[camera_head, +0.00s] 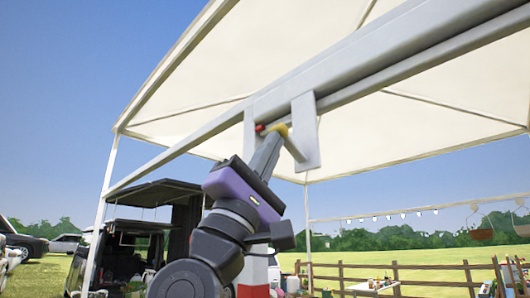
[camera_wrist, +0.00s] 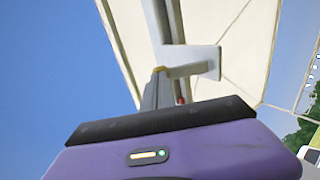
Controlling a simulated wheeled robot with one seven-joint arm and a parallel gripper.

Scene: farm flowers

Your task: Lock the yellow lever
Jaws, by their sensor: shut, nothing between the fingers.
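The yellow lever (camera_head: 281,130) shows as a small yellow piece beside a grey bracket under the canopy beam, just above my fingertips. In the wrist view its yellow end (camera_wrist: 160,69) sits at the tips of my fingers, next to a grey bar. My gripper (camera_head: 271,140) has a purple body and grey fingers pointing up; the fingers are shut with nothing between them. It also shows in the wrist view (camera_wrist: 157,82). The fingertips overlap the lever in both views; I cannot tell whether they touch it. A small red piece (camera_head: 260,127) is just left of the lever.
The grey beam (camera_head: 380,50) and a hanging bracket plate (camera_head: 305,132) are close around the fingertips. The white canopy (camera_head: 260,50) is above. Open sky lies to the left. A fence (camera_head: 420,278) and a table (camera_head: 374,288) stand farther back.

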